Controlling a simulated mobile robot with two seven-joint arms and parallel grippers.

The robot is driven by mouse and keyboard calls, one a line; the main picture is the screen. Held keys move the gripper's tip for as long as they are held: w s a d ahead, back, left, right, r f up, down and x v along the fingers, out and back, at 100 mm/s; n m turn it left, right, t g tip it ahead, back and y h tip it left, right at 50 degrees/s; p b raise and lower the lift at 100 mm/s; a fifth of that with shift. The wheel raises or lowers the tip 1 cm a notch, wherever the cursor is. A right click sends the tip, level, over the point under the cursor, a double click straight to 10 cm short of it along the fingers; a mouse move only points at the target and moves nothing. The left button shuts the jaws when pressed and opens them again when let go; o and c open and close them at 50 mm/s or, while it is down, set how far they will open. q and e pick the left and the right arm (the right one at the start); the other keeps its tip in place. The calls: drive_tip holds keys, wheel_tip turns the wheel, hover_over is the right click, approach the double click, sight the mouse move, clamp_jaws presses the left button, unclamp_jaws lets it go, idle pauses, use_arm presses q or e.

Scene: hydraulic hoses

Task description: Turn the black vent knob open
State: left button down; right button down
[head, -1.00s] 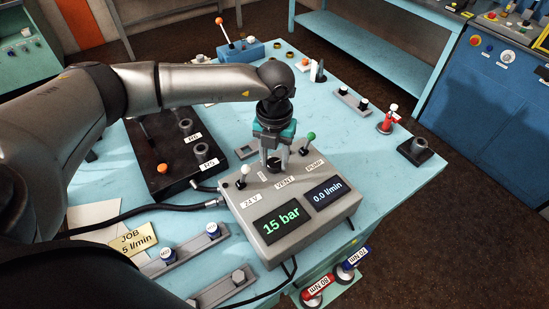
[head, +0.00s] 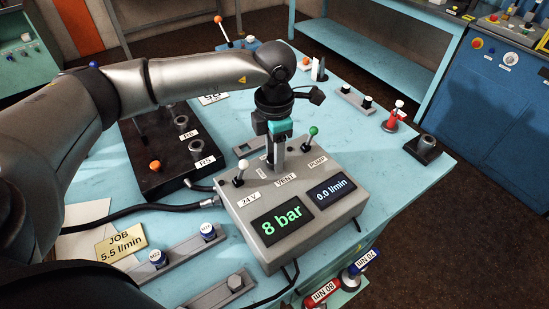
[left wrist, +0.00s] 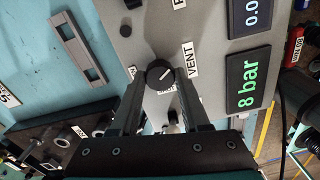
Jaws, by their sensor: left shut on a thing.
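The black vent knob (left wrist: 159,74) sits on the grey control box (head: 258,240), beside the VENT label (left wrist: 187,61); a white line marks its top. In the left wrist view my left gripper (left wrist: 160,80) has its two fingers on either side of the knob, shut on it. In the head view my left gripper (head: 279,170) points down at the box and hides the knob. The pressure display (head: 282,221) reads 8 bar and the flow display (head: 330,189) reads 0.0 l/min. My right gripper does not show.
The white-topped 24 V lever (head: 241,168) and the green-topped pump lever (head: 312,133) stand close on either side of the gripper. A black manifold block (head: 165,180) lies left of the box.

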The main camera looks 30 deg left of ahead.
use_arm(q)
drive_tip(key=m+b, duration=0.2)
drive_tip(key=m, duration=0.2)
drive_tip(key=shift+w+b, duration=0.1)
drive_tip(key=shift+b, duration=0.2)
drive_tip(key=shift+r+m+b, duration=0.1)
drive_tip(key=shift+m+b, duration=0.5)
drive_tip(key=shift+m, duration=0.7)
drive_tip(key=shift+c, duration=1.9)
unclamp_jaws()
wheel_tip(320, 180, up, 15)
drive_tip(key=shift+p, duration=0.35)
